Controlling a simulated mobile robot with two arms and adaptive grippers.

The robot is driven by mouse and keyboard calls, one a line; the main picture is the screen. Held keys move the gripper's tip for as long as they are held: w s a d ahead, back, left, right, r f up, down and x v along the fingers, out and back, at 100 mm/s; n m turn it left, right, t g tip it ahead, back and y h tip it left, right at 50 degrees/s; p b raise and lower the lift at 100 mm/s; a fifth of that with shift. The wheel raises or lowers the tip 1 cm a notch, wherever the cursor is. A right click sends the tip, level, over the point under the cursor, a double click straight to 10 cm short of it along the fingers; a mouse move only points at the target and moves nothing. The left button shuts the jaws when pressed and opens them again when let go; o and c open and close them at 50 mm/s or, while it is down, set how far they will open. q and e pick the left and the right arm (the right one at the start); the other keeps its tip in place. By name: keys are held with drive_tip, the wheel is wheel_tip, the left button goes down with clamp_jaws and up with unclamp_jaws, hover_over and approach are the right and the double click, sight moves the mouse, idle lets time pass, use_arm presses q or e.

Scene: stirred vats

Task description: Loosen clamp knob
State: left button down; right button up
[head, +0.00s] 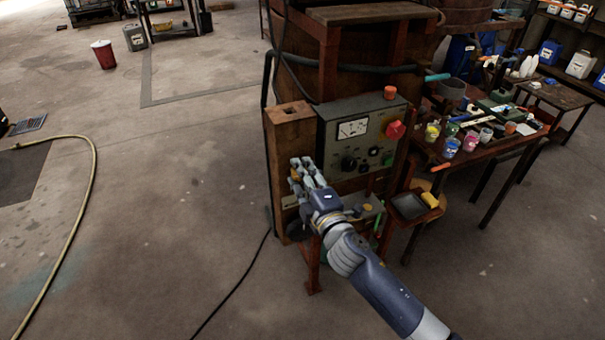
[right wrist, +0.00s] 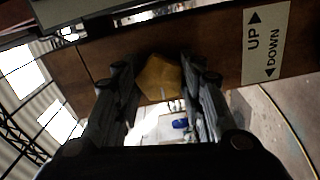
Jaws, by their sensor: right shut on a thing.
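The clamp knob (right wrist: 160,78) is a yellow-orange, many-sided knob on a brown wooden post. In the right wrist view it sits between the two fingers of my right gripper (right wrist: 160,92), which is shut on it. In the head view my right gripper (head: 300,172) is at the front of the wooden post (head: 291,132), and its fingers hide most of the knob. A pale label (right wrist: 266,47) with UP and DOWN arrows is on the post beside the knob. My left gripper is in neither view.
A grey control box (head: 352,134) with a meter, dials and a red button (head: 395,130) is right of the post. A small dark tray (head: 408,206) and a bench with paint pots (head: 450,148) stand farther right. The floor at left is open, with a yellow hose (head: 92,180).

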drive_tip(key=n+p, duration=0.1)
drive_tip(key=n, duration=0.4)
drive_tip(key=shift+n, duration=0.7)
drive_tip(key=o, duration=1.1)
drive_tip(key=shift+s, duration=0.1)
drive_tip(key=v, duration=1.1)
drive_tip(key=shift+s+d, duration=0.1)
drive_tip(key=shift+s, duration=0.3)
